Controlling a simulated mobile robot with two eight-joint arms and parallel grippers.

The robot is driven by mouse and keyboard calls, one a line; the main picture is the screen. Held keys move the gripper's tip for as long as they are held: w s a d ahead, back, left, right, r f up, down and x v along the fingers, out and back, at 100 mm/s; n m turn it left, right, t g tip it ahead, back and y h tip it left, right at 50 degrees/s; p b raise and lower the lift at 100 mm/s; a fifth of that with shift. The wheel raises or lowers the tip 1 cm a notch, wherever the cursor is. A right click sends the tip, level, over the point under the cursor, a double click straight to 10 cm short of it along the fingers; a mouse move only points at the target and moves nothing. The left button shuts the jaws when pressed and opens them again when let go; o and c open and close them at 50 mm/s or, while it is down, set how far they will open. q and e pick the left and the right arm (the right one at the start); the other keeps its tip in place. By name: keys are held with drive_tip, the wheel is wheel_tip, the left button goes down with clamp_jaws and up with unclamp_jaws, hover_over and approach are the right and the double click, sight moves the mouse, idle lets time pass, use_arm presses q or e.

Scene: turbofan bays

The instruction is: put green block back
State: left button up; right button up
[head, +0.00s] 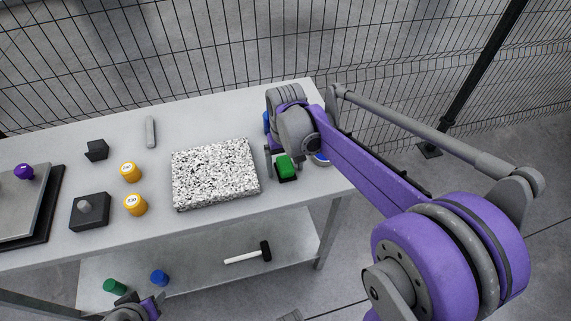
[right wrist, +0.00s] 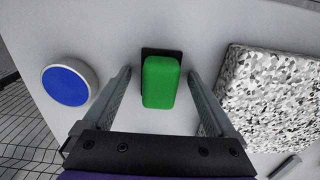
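The green block (head: 286,167) is at the right end of the table, beside the speckled slab. In the right wrist view the green block (right wrist: 160,84) is over a black base (right wrist: 174,53), which shows behind its far end. My right gripper (right wrist: 160,92) is open, with one finger on each side of the block and a gap on both sides. The right gripper (head: 281,164) reaches down over the block in the head view. My left gripper (head: 128,300) shows only in part at the bottom edge of the head view; its fingers are unclear.
A speckled slab (head: 214,174) lies left of the block. A blue-topped disc (right wrist: 68,85) is on the other side of the gripper. Yellow weights (head: 131,172) and dark blocks (head: 90,211) stand further left. A mallet (head: 249,254) lies on the lower shelf. A wire fence (head: 200,50) runs behind.

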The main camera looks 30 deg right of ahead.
sight(286, 164)
drive_tip(key=shift+r, duration=0.1)
wheel_tip(286, 164, up, 11)
drive_tip(key=p, duration=0.1)
drive_tip(key=s+a+f+n+t, duration=0.1)
drive_tip(key=s+a+f+t, duration=0.1)
drive_tip(key=s+f, duration=0.4)
drive_tip(key=s+a+f+n+t, duration=0.1)
drive_tip(key=s+a+f+t, duration=0.2)
drive_tip(key=s+f, duration=0.3)
drive_tip(key=s+a, duration=0.1)
drive_tip(key=s, duration=0.2)
drive_tip(key=shift+s+a+n, duration=0.2)
drive_tip(key=shift+a+n, duration=0.1)
drive_tip(key=shift+a, duration=0.1)
